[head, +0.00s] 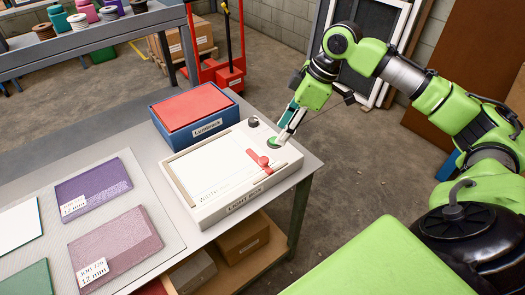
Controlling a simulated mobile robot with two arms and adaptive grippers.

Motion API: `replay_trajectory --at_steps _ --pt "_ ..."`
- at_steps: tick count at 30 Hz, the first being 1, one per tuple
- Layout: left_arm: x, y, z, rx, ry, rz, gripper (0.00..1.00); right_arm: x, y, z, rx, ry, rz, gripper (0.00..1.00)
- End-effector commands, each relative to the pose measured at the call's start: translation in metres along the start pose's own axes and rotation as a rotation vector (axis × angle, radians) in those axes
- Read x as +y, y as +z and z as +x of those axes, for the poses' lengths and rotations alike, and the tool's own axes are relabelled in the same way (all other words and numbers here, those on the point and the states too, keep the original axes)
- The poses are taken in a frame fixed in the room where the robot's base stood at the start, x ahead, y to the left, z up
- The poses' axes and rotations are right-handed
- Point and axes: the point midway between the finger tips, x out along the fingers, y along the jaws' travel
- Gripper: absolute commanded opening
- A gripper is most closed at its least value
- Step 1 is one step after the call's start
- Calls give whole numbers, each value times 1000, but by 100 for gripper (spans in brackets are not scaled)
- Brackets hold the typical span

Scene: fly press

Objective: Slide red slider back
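The red slider (263,161) sits on the right part of the white light box (203,214), near the box's right edge, and runs slantwise along a short track. My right gripper (283,138) reaches down from the upper right to just behind the slider, close to a round green button (272,143) on the box. It is apart from the slider, and I cannot tell whether it touches the button. Its fingers look close together, but their gap is too small to make out. My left gripper is out of view.
A blue box with a red lid (192,103) stands behind the light box. A dark knob (253,122) is at the box's back corner. Purple (92,188) and pink (115,238) sample boards lie left on the grey table. A red pallet truck (228,75) stands behind.

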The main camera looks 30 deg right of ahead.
Motion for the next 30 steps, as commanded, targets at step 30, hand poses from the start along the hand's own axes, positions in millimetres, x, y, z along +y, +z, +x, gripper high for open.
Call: replay_trajectory --at_steps 30 --pt "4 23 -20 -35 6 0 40 -1 0 122 0 1 -2 38"
